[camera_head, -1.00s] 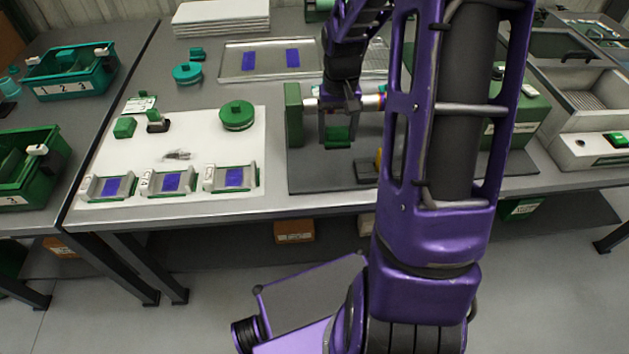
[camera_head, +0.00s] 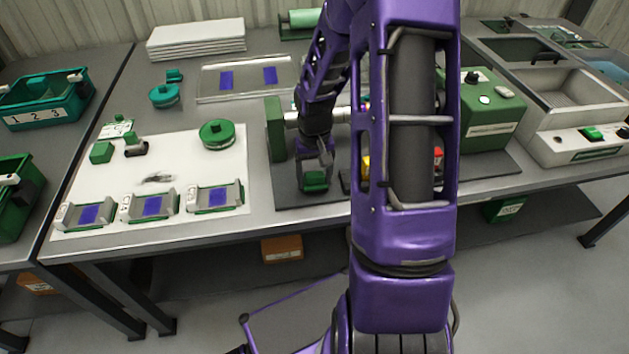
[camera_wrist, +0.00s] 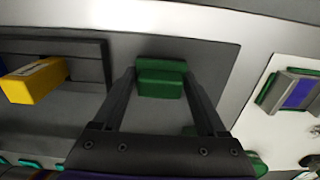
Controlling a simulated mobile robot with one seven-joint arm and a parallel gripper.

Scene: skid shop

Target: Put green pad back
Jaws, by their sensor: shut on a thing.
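The green pad (camera_head: 315,181) is between the fingers of my gripper (camera_head: 316,176), over the front part of the dark mat (camera_head: 290,192). In the wrist view the green pad (camera_wrist: 160,84) sits between both fingertips of my gripper (camera_wrist: 159,78), which is shut on it. Whether the pad touches the mat is hard to tell. Another green block (camera_head: 102,152) sits on the white mat (camera_head: 95,187) at the left, beside a dark stamp-like piece with a green top (camera_head: 135,146).
Several slide holders (camera_head: 152,205) line the front of the white mat, with a round green container (camera_head: 217,134) behind them. A green upright block (camera_head: 275,130) stands left of my arm. A yellow block (camera_wrist: 36,80) is near my gripper. A green machine (camera_head: 492,115) stands right.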

